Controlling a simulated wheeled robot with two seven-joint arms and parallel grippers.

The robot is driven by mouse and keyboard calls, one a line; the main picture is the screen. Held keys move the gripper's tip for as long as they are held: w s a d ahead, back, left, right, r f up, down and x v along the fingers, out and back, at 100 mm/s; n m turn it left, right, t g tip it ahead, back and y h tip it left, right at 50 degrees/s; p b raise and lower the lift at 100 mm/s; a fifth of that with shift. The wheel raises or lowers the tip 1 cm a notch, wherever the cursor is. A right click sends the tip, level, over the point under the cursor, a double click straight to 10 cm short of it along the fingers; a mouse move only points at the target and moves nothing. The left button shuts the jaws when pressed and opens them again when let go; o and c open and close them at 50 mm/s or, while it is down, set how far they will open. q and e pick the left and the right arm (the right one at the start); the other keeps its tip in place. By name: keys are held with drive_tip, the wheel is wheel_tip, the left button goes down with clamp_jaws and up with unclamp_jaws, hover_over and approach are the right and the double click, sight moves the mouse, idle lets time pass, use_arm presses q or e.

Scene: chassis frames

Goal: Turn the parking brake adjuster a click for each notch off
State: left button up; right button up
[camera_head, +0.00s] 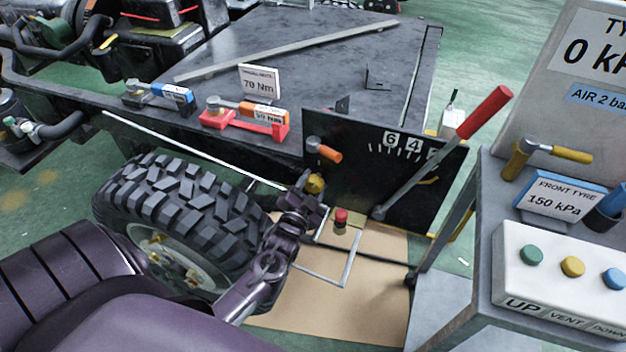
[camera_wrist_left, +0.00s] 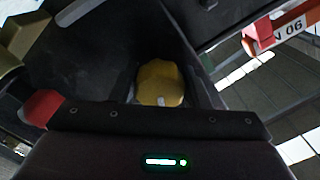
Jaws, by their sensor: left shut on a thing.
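The parking brake lever (camera_head: 442,155) has a red grip and leans up to the right in front of a black panel (camera_head: 345,130) with a white notch scale. The numbers 6 and 4 can be read; the lever partly covers a further number. My left gripper (camera_head: 315,186) is left of the panel's lower part, shut on a yellow knob, seemingly the adjuster. The yellow knob (camera_wrist_left: 160,83) shows between the dark fingers in the left wrist view, with a small pale mark at its lower edge. My right gripper is not in view.
An orange-handled tap (camera_head: 325,151) sticks out just above my left gripper. A red button (camera_head: 341,216) stands below it. A knobby tyre (camera_head: 185,205) is to the left. A grey cart with a button box (camera_head: 560,285) stands right. Tools in red (camera_head: 245,122) and blue (camera_head: 172,93) lie on the bench.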

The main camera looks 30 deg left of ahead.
use_arm(q)
drive_tip(key=m+p, duration=0.1)
drive_tip(key=m, duration=0.1)
drive_tip(key=m+p, duration=0.1)
drive_tip(key=m, duration=0.1)
drive_tip(key=m+p, duration=0.1)
drive_tip(key=m, duration=0.1)
drive_tip(key=shift+r+p, duration=0.3)
drive_tip(key=shift+p, duration=0.1)
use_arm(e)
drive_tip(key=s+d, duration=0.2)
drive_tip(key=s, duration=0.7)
use_arm(q)
drive_tip(key=shift+a+m, duration=0.1)
drive_tip(key=shift+m, duration=0.6)
drive_tip(key=m+p, duration=0.3)
drive_tip(key=m, duration=0.2)
drive_tip(key=shift+r, duration=0.1)
drive_tip(key=m+p, duration=0.2)
drive_tip(key=m, duration=0.2)
drive_tip(key=shift+m, duration=1)
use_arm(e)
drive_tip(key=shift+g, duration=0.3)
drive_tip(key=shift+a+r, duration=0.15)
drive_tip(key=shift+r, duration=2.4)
use_arm(q)
drive_tip(key=o, duration=1)
